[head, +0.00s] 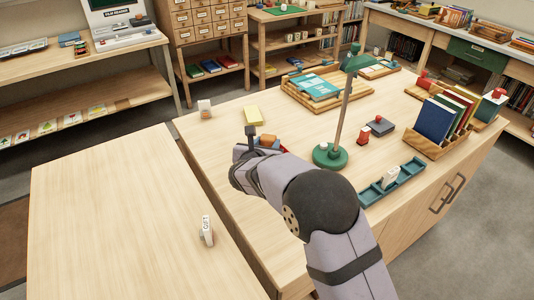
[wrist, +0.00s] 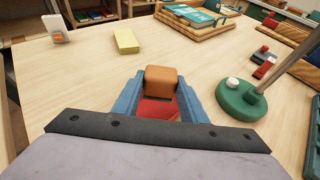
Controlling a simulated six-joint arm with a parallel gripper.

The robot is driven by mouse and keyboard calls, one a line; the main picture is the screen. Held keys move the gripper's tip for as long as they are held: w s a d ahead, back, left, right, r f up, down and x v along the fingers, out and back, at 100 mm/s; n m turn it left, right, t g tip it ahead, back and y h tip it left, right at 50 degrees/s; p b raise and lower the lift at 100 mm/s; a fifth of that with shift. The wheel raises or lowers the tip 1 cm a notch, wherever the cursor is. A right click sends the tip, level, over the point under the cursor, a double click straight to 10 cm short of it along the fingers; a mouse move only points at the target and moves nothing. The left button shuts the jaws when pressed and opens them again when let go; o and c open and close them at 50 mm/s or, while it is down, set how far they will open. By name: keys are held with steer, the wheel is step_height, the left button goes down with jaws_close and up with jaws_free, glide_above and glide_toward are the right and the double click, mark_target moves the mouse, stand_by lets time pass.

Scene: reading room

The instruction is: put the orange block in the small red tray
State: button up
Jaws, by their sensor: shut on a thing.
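My gripper (wrist: 158,97) has its two blue fingers shut on the orange block (wrist: 161,78), which sits between the fingertips. The block also shows in the head view (head: 267,140), just beyond my wrist. The small red tray (wrist: 158,109) shows between the fingers, below and on the near side of the block. In the head view only a bit of the tray's red edge (head: 284,149) shows; my arm hides the rest. I cannot tell whether the block touches the tray.
A green lamp (head: 331,155) stands right of my gripper. A yellow pad (head: 253,115) and a small white holder (head: 204,108) lie beyond it to the left. A wooden tray with a teal book (head: 315,87) is farther back. The table's left part is mostly clear.

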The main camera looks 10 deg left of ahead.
steer(key=shift+f, duration=1.9)
steer(key=shift+f, duration=0.15)
steer(key=o, duration=0.6)
steer(key=shift+o, duration=0.9)
